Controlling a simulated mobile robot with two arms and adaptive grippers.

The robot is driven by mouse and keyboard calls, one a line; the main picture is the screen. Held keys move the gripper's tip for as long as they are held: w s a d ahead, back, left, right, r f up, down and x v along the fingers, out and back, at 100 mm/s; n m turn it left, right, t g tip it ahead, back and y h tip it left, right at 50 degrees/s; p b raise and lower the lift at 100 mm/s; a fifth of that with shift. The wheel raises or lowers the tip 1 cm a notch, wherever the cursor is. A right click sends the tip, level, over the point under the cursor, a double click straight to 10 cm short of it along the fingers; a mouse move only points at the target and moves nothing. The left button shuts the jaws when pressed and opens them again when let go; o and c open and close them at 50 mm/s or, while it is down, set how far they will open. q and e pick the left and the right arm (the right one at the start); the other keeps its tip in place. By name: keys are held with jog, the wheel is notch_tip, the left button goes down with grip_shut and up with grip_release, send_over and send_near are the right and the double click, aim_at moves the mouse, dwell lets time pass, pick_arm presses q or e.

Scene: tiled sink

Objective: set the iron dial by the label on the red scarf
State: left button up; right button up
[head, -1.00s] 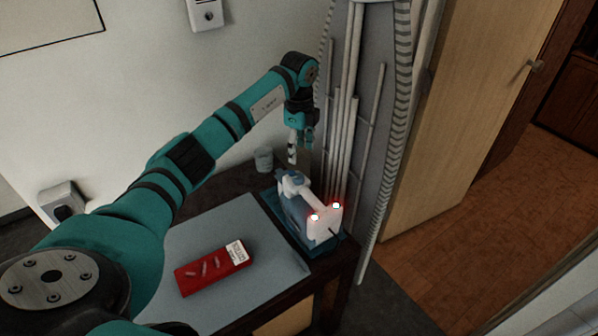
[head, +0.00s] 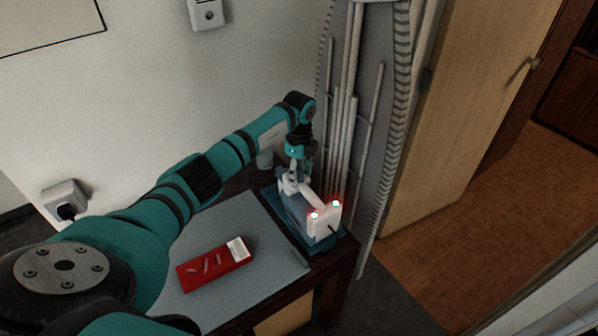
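The iron (head: 318,214) is white and blue and stands on a blue-teal base at the right end of the table, with two red-glowing lights on its near end. Its dial cannot be made out. The red scarf (head: 212,264) lies folded flat on the grey table covering, with a white label (head: 237,249) at its upper right corner; the label's print is too small to read. My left gripper (head: 293,182) points down at the far end of the iron, touching or just above it. Its fingers are too small and dark to judge their opening. My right gripper is not in view.
Upright pale pipes (head: 345,140) rise close behind the iron. The grey covering (head: 225,225) is clear around the scarf. A wooden door (head: 470,120) stands open at right.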

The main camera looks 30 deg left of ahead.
pick_arm(q)
jog(key=c, duration=0.8)
jog(key=shift+m, duration=0.3)
jog(key=m+b, duration=0.1)
jog(key=m, duration=0.2)
jog(key=shift+a, duration=0.1)
jog(key=m+b, duration=0.1)
jog(key=m, duration=0.3)
jog(key=m+b, duration=0.1)
jog(key=m, duration=0.3)
jog(key=shift+b, duration=0.3)
jog(key=shift+m+b, duration=0.5)
jog(key=shift+m, duration=1.4)
jog(key=shift+r, duration=0.1)
